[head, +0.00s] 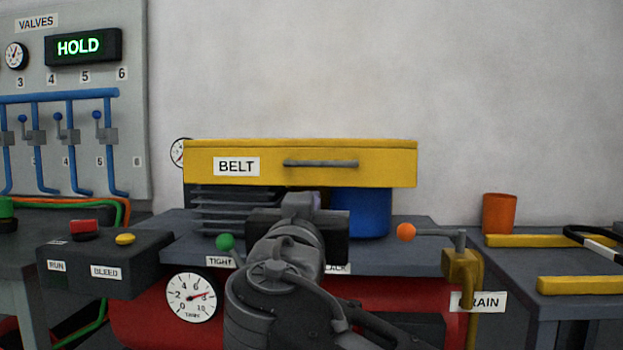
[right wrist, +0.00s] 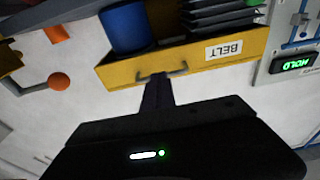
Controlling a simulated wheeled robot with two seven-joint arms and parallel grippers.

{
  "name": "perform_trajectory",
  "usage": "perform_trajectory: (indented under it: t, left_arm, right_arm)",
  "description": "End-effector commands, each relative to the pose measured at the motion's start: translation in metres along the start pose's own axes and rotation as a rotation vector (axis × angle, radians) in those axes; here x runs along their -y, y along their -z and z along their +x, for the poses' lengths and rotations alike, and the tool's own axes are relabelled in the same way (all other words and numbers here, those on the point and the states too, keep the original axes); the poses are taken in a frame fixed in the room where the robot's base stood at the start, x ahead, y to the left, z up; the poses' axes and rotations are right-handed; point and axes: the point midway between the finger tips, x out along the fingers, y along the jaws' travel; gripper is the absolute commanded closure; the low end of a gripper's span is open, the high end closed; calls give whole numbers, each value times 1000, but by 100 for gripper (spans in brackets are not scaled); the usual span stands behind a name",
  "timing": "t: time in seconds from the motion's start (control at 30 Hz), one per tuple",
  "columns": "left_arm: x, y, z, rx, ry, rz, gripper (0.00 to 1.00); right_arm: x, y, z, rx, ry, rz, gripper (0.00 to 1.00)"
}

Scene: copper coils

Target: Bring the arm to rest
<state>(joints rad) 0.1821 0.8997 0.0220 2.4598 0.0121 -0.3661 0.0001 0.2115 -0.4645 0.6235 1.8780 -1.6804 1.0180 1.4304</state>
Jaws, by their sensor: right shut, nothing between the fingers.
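My right arm (head: 285,265) reaches in from the bottom middle of the head view. Its gripper (head: 300,198) points away toward the machine, just below the yellow BELT cover (head: 395,163) in the picture. In the right wrist view the narrow shut fingers (right wrist: 157,88) point at the cover's grey handle (right wrist: 175,71) and overlap it in the picture; I cannot tell whether they touch. Nothing shows between them. The handle (head: 320,163) is fully visible in the head view. My left gripper is in neither view.
A green-knobbed lever (head: 226,242) and an orange-knobbed lever (head: 406,232) flank my arm. A button box (head: 95,265) stands left, below a valve panel (head: 125,65) reading HOLD. At right, a side table (head: 520,260) holds an orange cup (head: 499,213) and yellow bars.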

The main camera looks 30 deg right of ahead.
Motion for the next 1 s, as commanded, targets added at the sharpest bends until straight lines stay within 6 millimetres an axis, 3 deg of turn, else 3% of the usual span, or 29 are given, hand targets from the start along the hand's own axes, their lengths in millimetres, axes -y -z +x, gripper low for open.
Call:
perform_trajectory:
  t: [0.17,0.8,0.9,1.0]
  left_arm:
    - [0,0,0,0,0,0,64]
    - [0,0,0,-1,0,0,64]
    - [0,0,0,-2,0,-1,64]
    - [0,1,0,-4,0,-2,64]
  right_arm:
    - [0,-8,-10,-2,1,1,100]
    - [1,-8,-10,-3,5,-32,100]
    - [15,-11,-11,4,64,-116,100]
    - [50,-38,-15,67,213,-227,100]
